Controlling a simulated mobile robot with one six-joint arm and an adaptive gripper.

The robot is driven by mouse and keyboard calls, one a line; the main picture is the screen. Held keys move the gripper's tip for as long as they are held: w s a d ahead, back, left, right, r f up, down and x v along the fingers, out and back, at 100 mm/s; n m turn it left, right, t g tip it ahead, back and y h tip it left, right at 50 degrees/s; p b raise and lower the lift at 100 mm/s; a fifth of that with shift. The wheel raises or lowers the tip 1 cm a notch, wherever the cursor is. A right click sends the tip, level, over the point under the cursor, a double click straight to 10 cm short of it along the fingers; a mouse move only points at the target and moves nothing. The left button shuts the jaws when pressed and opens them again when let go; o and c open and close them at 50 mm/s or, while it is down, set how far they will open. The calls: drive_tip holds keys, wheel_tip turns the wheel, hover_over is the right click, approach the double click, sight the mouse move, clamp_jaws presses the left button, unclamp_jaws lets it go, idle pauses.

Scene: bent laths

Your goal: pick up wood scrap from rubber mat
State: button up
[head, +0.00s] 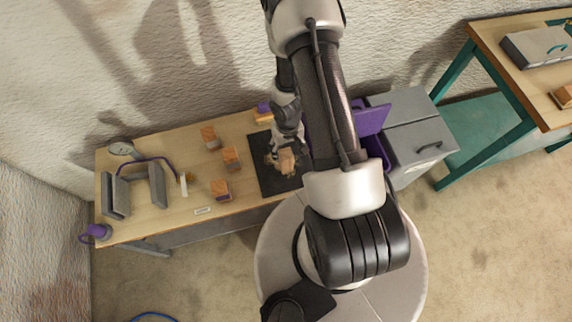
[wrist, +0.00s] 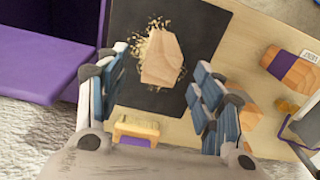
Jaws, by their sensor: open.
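The wood scrap (wrist: 162,58) is a pale, angular piece of wood lying on the black rubber mat (wrist: 192,22), with shavings scattered around it. In the head view the wood scrap (head: 287,162) shows just below my gripper (head: 278,148), and the mat (head: 268,183) lies on the bench, partly covered by my arm. In the wrist view my gripper (wrist: 155,85) is open, its blue-padded fingers apart to the left and right. The scrap is between and beyond the fingertips, with nothing held. I cannot tell the exact height gap.
A yellow-and-purple brush-like thing (wrist: 136,131) lies near my gripper's base. A purple bin (wrist: 48,62) is beside the mat, next to a grey cabinet (head: 412,125).

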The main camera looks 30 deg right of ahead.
sight(286, 153)
drive_tip(key=f+b, duration=0.1)
drive_tip(key=f, duration=0.1)
drive_tip(key=f+b, duration=0.3)
drive_tip(key=shift+w+f, duration=0.3)
drive_tip(key=shift+f, duration=0.1)
drive_tip(key=shift+r, duration=0.1)
drive_tip(key=c, duration=1.2)
drive_tip(key=shift+r, duration=0.15)
